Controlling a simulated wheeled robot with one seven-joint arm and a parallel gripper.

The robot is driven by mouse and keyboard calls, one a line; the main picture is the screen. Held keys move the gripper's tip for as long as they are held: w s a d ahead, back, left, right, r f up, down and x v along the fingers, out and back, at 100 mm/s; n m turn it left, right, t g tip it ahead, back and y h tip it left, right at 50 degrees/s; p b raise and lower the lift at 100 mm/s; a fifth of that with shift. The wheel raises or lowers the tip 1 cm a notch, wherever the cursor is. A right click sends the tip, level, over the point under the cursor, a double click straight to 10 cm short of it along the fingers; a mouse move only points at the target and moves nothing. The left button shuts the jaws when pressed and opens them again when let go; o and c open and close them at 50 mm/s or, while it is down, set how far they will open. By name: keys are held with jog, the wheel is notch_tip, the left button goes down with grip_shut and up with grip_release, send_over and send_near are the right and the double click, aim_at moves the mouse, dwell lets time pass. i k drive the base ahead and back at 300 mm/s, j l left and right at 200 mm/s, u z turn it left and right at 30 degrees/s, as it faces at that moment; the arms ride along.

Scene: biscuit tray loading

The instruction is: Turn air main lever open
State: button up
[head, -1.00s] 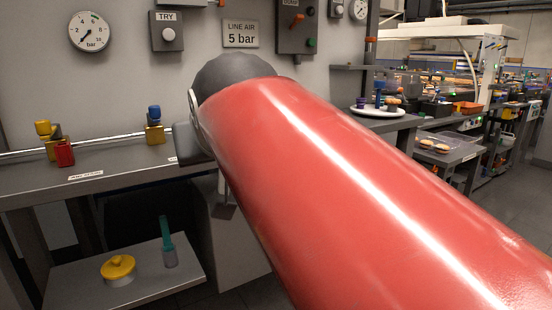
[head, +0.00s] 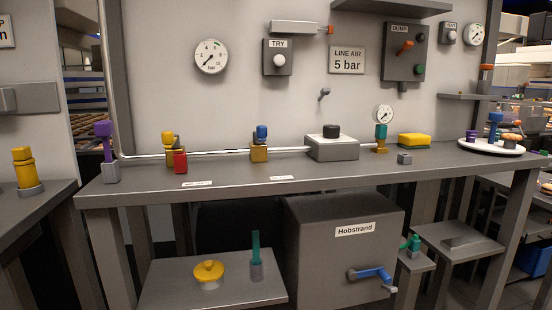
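The likely air main valve (head: 168,151) is a yellow fitting on the thin pipe at the left of the bench. A red block-shaped handle (head: 180,162) sits at its front right, hanging below the pipe line. A white label (head: 197,184) lies on the bench edge below it, too small to read clearly. A second yellow fitting with a blue top (head: 260,145) sits further right on the same pipe. My gripper and arm are out of view.
The bench top (head: 230,176) is mostly clear in front of the valves. A grey box (head: 332,149) stands mid-bench. A dial gauge (head: 211,56) hangs on the wall. A grey Hobstrand unit (head: 340,265) with a blue handle (head: 372,273) and a low shelf (head: 160,280) stand below.

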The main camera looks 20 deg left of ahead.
aim_at(170, 140)
jog(key=u, duration=1.65)
